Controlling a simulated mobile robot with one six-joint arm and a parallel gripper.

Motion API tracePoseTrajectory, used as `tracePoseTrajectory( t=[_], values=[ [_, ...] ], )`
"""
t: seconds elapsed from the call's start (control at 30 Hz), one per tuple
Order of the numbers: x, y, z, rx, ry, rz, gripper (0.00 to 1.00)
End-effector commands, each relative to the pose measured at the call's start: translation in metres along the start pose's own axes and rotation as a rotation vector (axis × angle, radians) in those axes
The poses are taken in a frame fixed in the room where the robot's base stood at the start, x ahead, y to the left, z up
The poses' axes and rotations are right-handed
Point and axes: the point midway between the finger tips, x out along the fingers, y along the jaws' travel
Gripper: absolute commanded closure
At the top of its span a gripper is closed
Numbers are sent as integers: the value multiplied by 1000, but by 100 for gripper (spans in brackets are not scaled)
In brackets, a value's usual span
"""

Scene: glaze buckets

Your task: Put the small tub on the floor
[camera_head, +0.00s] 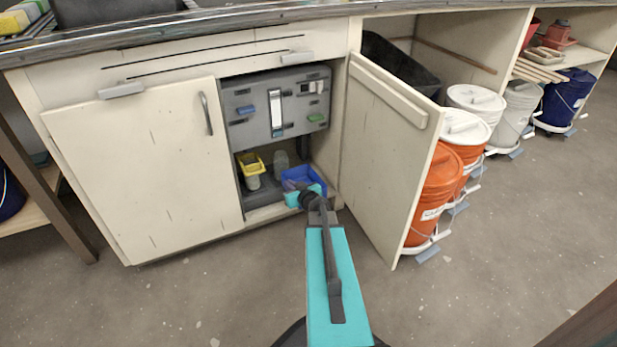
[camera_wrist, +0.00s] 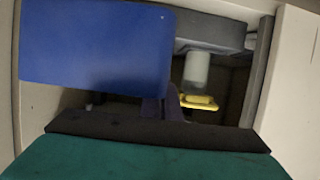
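A small blue tub (camera_head: 301,178) is at the lower right of the open cabinet, by the doorway. It fills the upper left of the wrist view (camera_wrist: 95,48), very close to the camera. A yellow tub (camera_head: 251,163) is deeper inside on the left, and part of something yellow (camera_wrist: 200,102) shows in the wrist view. The task does not name a colour. My teal gripper (camera_head: 303,197) is at the blue tub's near side and overlaps its front edge in the head view. Its fingertips are not clear, so I cannot tell whether it grips the tub.
The cabinet door (camera_head: 392,150) stands open to the right of my arm. A closed door (camera_head: 150,165) is on the left. Orange buckets (camera_head: 437,188) and white-lidded ones stand beyond the open door. The floor (camera_head: 210,285) in front is clear.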

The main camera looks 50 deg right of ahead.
Motion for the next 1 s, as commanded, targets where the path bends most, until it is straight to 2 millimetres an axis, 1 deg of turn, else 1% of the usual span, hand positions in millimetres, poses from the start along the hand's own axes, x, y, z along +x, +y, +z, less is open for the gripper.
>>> tracePoseTrajectory(
  t=[0.03, 0.13, 0.57, 0.77, 1.0],
  values=[
    [-1, 9, 1, 5, 0, 14, 100],
    [-4, 19, 2, 11, 0, 30, 100],
    [-5, 28, 2, 15, 1, 41, 100],
    [6, 36, -1, 16, 1, 42, 100],
    [29, 51, -9, 15, 2, 43, 100]
  ],
)
